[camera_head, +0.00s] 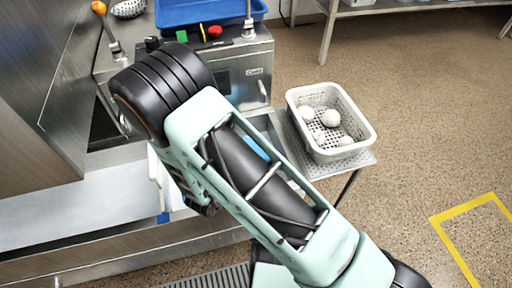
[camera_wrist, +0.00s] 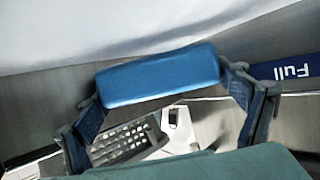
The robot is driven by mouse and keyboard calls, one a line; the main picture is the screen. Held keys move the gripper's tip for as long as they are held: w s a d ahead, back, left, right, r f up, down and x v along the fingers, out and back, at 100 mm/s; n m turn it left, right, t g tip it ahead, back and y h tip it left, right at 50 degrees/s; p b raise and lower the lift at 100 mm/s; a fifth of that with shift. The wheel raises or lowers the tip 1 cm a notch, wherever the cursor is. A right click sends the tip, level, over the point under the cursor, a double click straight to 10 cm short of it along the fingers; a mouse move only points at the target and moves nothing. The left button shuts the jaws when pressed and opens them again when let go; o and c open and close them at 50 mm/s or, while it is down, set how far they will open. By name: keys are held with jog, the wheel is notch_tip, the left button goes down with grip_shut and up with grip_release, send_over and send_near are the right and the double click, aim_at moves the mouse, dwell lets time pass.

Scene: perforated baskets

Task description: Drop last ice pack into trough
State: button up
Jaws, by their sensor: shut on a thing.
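A blue ice pack (camera_wrist: 160,76), a rounded block, lies across the jaws of my gripper (camera_wrist: 162,90) in the wrist view. My gripper is shut on its two ends and holds it in the air. A long steel trough (camera_head: 60,222) with a pale inside runs along the lower left of the head view. A pale surface fills the top of the wrist view beyond the ice pack; I cannot tell for sure that it is the trough. My arm hides most of my gripper and the ice pack in the head view.
A white perforated basket (camera_head: 362,122) with several pale round things stands on a side shelf (camera_head: 368,160). A blue tray (camera_head: 205,14) sits on the steel machine at the back.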

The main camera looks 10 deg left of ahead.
jog(key=shift+f, duration=0.3)
jog(key=o, duration=1.1)
jog(key=shift+o, duration=0.2)
jog(key=shift+r, duration=5.05)
